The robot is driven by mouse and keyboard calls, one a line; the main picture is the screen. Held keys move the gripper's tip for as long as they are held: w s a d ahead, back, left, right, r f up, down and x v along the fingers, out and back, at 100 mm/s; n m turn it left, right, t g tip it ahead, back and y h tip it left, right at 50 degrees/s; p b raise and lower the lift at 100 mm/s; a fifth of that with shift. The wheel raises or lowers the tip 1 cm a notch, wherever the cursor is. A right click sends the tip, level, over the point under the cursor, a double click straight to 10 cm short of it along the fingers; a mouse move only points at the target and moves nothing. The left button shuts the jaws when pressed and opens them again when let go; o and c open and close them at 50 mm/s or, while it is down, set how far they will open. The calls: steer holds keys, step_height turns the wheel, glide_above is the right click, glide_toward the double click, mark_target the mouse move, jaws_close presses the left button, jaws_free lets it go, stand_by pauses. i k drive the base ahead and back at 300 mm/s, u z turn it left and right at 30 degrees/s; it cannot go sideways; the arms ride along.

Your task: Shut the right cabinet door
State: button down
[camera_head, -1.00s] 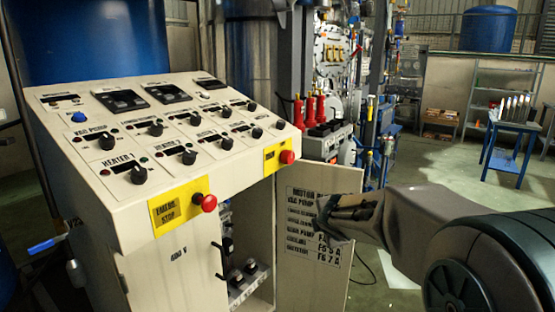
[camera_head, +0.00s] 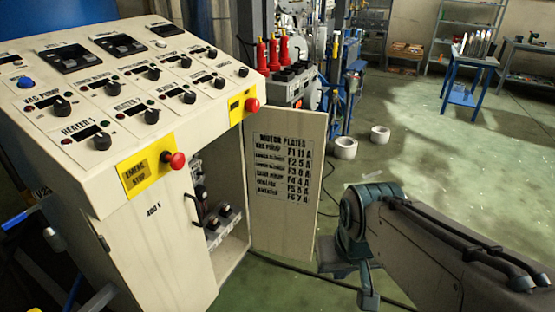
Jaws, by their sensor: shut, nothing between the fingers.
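The right cabinet door (camera_head: 306,205) stands open on the white control cabinet (camera_head: 114,222). It is swung out to the right, and its inner face with the "MOTOR PLATES" label shows. My gripper (camera_head: 356,283) is to the right of the door and low, near the bottom of the picture. It is shut and empty, pointing downward, and appears apart from the door. My arm comes in from the lower right. The left cabinet door (camera_head: 165,262) shows its front, with a dark handle (camera_head: 193,208). The cabinet's opening shows between the two doors.
Black switchgear (camera_head: 220,218) sits inside the cabinet. Red emergency stop buttons (camera_head: 174,160) stick out above the doors. A dark cable (camera_head: 290,268) lies on the green floor. White cylinders (camera_head: 345,147) stand behind the door. The floor at right is largely clear.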

mark_target(284, 147)
steer(key=z, duration=0.8)
steer(key=i, duration=4.1)
steer(key=u, duration=4.2)
steer(key=i, duration=0.45)
